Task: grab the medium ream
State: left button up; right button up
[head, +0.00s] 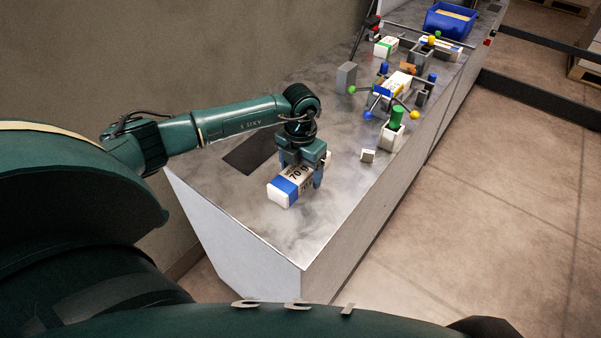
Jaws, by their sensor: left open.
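A white ream with a blue band and dark print (285,190) lies on the near part of the grey counter. My left gripper (303,177) is directly over it, pointing down, with its fingers open around the ream's sides. The gripper hides part of the ream's far end. I cannot tell whether the fingers touch it. My right gripper is not in view.
The counter (240,215) has a dark inset panel (247,155) left of the gripper. A small white block (368,155), a holder with a green cylinder (397,117), a grey block (346,76) and a blue bin (449,22) stand farther along. The counter's near corner is clear.

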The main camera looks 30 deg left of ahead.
pick_arm(q)
jog(key=shift+c, duration=0.6)
jog(key=c, duration=1.2)
jog(key=shift+r, duration=0.15)
